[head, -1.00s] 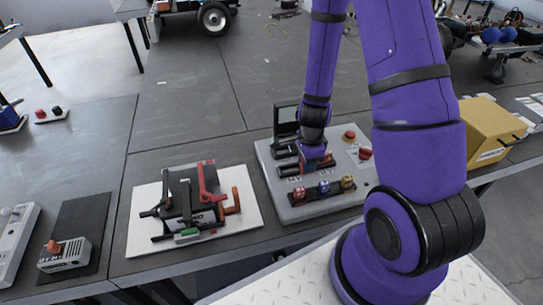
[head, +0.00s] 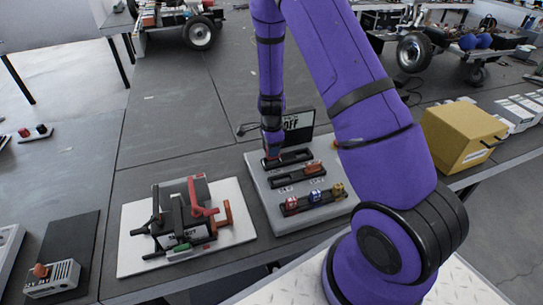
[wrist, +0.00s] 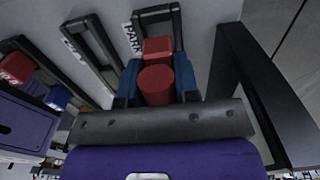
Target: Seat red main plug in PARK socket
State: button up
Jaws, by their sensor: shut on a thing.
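The red main plug (wrist: 156,82) is held between the blue fingers of my gripper (wrist: 157,72) in the wrist view. Its front red block reaches the near part of the black-framed PARK socket (wrist: 177,25), beside the "PARK" label. I cannot tell whether it is inside the socket or just above it. In the head view my gripper (head: 272,150) points down at the left end of the back black slot (head: 292,158) on the grey panel (head: 262,200). The plug is mostly hidden there by the gripper.
An orange-red plug (head: 315,168) sits in the middle slot. The front row holds blue, red and yellow plugs (head: 316,196). A dark screen (head: 299,123) reading "off" stands behind. A white board with clamps (head: 185,225) is left; a yellow box (head: 460,137) is right.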

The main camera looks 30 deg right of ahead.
jog(key=shift+f, duration=1.7)
jog(key=shift+f, duration=0.1)
jog(key=o, duration=0.9)
jog(key=shift+o, duration=0.2)
